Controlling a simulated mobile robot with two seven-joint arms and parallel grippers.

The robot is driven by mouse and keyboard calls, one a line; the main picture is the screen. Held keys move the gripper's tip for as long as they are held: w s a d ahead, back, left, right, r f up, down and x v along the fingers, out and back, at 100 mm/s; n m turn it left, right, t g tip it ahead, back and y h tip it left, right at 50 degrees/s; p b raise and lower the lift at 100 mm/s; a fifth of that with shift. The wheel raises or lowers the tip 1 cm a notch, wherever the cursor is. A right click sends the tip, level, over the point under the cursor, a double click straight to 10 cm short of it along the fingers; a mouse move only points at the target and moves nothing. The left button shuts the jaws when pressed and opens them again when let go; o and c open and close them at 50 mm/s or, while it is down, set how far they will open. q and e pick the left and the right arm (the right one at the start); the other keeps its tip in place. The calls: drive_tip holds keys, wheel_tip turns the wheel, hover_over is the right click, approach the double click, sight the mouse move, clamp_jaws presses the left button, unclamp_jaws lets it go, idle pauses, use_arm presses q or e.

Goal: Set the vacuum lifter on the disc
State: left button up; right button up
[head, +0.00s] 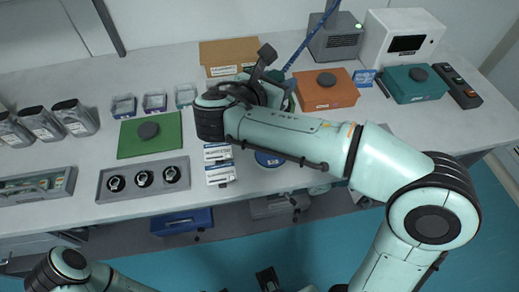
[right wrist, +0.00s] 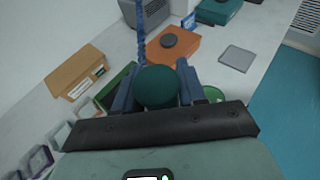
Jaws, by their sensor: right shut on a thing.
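My right gripper (right wrist: 157,96) is shut on the vacuum lifter (right wrist: 156,86), whose round dark green top shows between the two blue fingers in the right wrist view. A blue coiled hose (right wrist: 140,32) shows just beyond it. In the head view my right wrist (head: 250,92) hides most of the lifter, and its lower end is hidden in both views. Dark discs lie on a green plate (head: 168,143), an orange box (head: 318,95) and a teal box (head: 405,92); I cannot tell which one the task means. The right gripper is nearer the orange box.
A tan box (head: 222,52) stands behind my right wrist. A white instrument (head: 395,38) and a grey unit (head: 335,42) stand at the back.

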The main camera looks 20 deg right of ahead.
drive_tip(key=shift+f+b, duration=2.1)
drive_tip(key=shift+f, duration=7.75)
drive_tip(key=shift+f, duration=0.2)
drive_tip(key=o, duration=1.2)
drive_tip(key=shift+r, duration=0.1)
drive_tip(key=shift+s+a+r, duration=0.1)
drive_tip(key=shift+r, duration=0.1)
drive_tip(key=p+v, duration=0.1)
drive_tip(key=v, duration=1)
drive_tip(key=shift+s+a, duration=0.15)
drive_tip(key=shift+a, duration=0.15)
